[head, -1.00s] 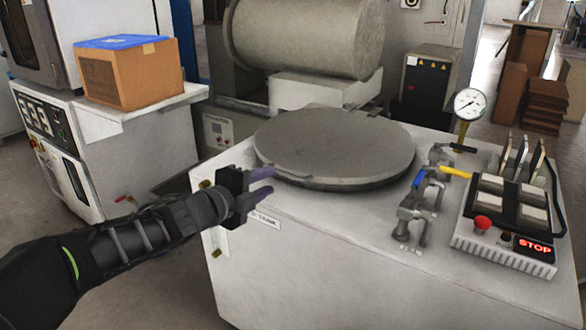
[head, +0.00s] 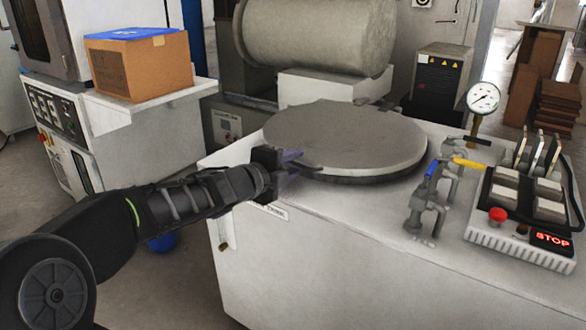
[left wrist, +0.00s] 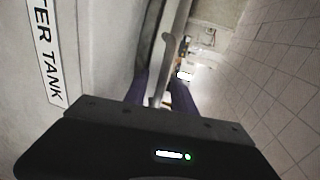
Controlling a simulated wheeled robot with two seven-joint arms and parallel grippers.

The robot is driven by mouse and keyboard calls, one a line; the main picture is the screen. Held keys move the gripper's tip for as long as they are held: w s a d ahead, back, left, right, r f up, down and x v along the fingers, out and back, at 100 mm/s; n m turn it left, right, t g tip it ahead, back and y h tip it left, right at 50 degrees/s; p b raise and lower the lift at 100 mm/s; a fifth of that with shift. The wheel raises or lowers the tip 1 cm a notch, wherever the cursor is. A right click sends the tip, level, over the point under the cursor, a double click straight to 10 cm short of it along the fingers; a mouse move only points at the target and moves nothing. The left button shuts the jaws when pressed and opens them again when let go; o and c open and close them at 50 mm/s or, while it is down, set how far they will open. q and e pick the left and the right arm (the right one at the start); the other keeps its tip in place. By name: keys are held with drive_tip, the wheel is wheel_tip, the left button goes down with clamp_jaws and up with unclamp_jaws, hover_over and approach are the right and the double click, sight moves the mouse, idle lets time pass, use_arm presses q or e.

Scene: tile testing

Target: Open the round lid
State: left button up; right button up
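The round lid (head: 345,137) is a thick grey disc lying flat and closed on the white water tank cabinet (head: 330,245). My left gripper (head: 291,166) is at the lid's near left edge, with its purple fingers pointing right towards it. In the left wrist view, the two fingers of my left gripper (left wrist: 160,98) stand apart. A grey handle-like tab (left wrist: 168,58) of the lid shows between them; I cannot tell whether either finger touches it. My right gripper is not in view.
Valves with blue and yellow handles (head: 432,185) stand right of the lid, with a pressure gauge (head: 483,98) behind. A control box (head: 520,225) with a red button and STOP sign is at the right. A cardboard box (head: 138,65) sits at the left.

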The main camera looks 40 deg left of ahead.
use_arm(q)
clamp_jaws()
idle(0.3)
idle(1.2)
